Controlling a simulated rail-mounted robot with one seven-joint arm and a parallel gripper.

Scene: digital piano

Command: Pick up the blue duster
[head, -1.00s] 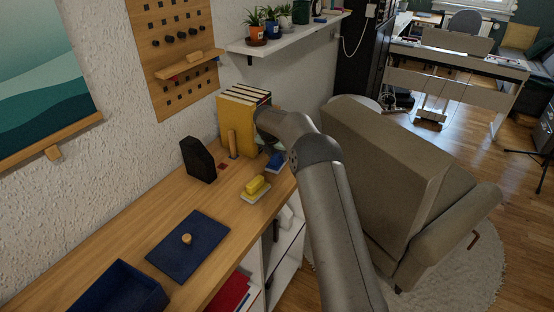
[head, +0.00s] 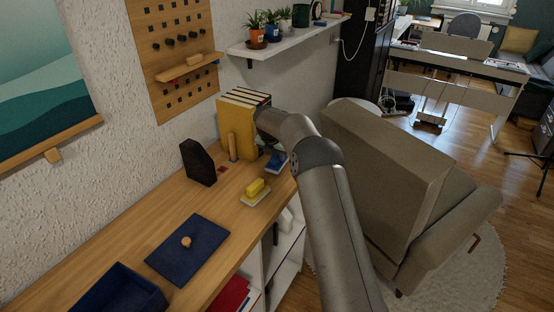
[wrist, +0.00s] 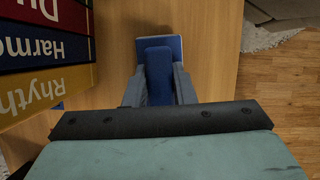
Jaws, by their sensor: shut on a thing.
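The blue duster (head: 277,162) is at the right end of the wooden shelf top, beside the books, partly hidden by my arm in the head view. In the wrist view the blue duster (wrist: 158,72) lies between the two fingers of my gripper (wrist: 158,88), with a finger against each side. My gripper is shut on it. A pale edge shows at the duster's far end. Whether it touches the wood or is clear of it, I cannot tell.
Upright books (head: 238,122) stand close to the left of the duster. A yellow duster (head: 256,190), a black holder (head: 198,162) and a dark blue lid (head: 187,248) are nearer along the shelf top (head: 215,205). An armchair (head: 390,155) stands to the right.

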